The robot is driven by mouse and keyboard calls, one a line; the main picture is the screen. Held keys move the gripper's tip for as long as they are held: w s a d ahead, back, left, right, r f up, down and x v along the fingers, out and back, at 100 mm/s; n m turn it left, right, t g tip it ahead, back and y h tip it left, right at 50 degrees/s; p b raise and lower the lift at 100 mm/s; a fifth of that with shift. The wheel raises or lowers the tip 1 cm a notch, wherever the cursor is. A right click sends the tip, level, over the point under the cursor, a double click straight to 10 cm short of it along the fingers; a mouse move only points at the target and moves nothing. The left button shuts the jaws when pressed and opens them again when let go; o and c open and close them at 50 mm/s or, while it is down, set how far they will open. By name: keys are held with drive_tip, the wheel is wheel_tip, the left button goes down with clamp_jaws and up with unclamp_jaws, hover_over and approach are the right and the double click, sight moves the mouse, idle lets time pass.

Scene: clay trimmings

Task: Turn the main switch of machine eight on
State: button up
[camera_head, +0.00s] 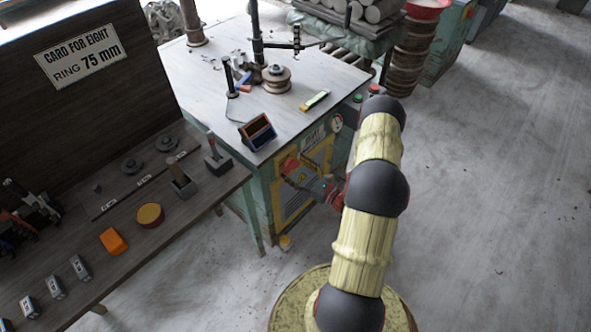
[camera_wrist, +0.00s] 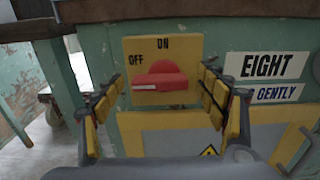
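The main switch is a red knob (camera_wrist: 162,77) on a yellow plate (camera_wrist: 190,46) marked OFF at left and ON at top. A white mark on the knob's left end lies on the OFF side. Beside it, a label reads EIGHT (camera_wrist: 272,66). My gripper (camera_wrist: 161,80) is open, one finger on each side of the knob; I cannot tell whether either touches it. In the head view, the red knob (camera_head: 289,165) is on the front of the green machine (camera_head: 262,190), with my gripper (camera_head: 298,176) close in front of it.
A wooden bench (camera_head: 165,225) stands left of the machine, with a sign reading "CARD FOR EIGHT, RING 75 mm" (camera_head: 80,55) above it. The floor at right (camera_head: 490,200) is clear.

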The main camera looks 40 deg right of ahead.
drive_tip(key=shift+c, duration=1.2)
drive_tip(key=c, duration=0.7)
drive_tip(key=shift+c, duration=0.9)
drive_tip(key=shift+m, duration=0.3)
drive_tip(key=m+p, duration=0.2)
drive_tip(key=shift+r+m, duration=0.15)
drive_tip(key=shift+m, duration=0.15)
drive_tip(key=m+p, duration=0.2)
drive_tip(key=m, duration=0.3)
drive_tip(key=shift+d, duration=0.2)
drive_tip(key=m+p, duration=0.1)
drive_tip(key=m, duration=0.4)
drive_tip(key=shift+d, duration=0.15)
drive_tip(key=shift+d+m+p, duration=0.15)
drive_tip(key=shift+m+p, duration=0.4)
drive_tip(key=shift+m, duration=1.75)
